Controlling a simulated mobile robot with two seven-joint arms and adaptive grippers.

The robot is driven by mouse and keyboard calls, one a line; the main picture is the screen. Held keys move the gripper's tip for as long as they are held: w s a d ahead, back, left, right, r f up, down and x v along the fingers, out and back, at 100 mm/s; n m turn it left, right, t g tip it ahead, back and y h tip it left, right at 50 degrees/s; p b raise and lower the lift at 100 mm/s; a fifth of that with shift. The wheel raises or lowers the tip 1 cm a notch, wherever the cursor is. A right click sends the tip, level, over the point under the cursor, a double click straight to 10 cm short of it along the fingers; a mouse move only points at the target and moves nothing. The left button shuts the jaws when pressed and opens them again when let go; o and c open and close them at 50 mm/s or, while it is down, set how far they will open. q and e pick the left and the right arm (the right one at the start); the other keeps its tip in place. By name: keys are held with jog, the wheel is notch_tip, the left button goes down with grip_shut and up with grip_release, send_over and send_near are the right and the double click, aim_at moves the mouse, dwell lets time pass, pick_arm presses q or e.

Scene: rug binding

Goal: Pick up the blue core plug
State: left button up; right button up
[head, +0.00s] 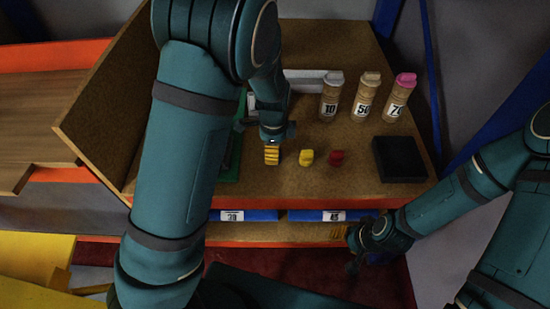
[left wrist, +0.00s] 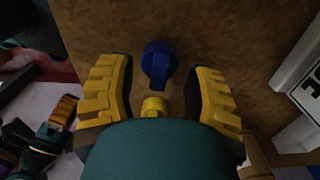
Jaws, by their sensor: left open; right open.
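The blue core plug (left wrist: 157,60) lies on the brown bench top in the left wrist view, between and a little beyond my left gripper's spread yellow fingers. In the head view it is hidden behind my left gripper (head: 272,154), which points down at the bench. The left gripper is open and holds nothing; no contact with the plug shows. A yellow plug (head: 307,157) and a red plug (head: 337,158) stand to its right. The yellow one also shows in the left wrist view (left wrist: 153,106). My right gripper (head: 341,232) is open and empty at the bench's front edge.
Tubes with white (head: 330,97), tan (head: 366,95) and pink (head: 399,96) caps stand at the back right. A green item (head: 231,173) lies left of the left gripper.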

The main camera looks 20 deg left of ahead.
pick_arm(q)
jog(key=shift+f, duration=0.65)
grip_shut()
jog(key=shift+r, duration=0.15)
